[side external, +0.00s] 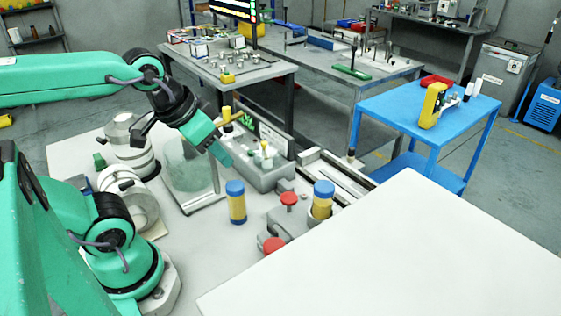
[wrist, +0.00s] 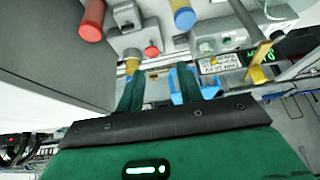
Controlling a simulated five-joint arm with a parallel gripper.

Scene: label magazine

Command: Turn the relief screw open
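My gripper (side external: 221,154) is raised over the bench, beside a clear upright panel (side external: 190,172). In the wrist view my gripper (wrist: 159,76) has its two green fingers apart, with nothing held between them. No part is clearly marked as the relief screw, so I cannot tell which it is. A red knob (side external: 289,198) stands on a grey fixture (side external: 296,221), with a second red knob (side external: 272,245) lower on it. A red knob also shows in the wrist view (wrist: 152,48). My gripper is apart from these knobs.
A blue-and-yellow cylinder (side external: 236,203) stands on the bench; another (side external: 322,198) sits in a holder. A grey unit (side external: 262,174) with yellow-topped posts is near my gripper. Round silver bodies (side external: 130,150) stand at left. The white surface at front right (side external: 400,255) is clear.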

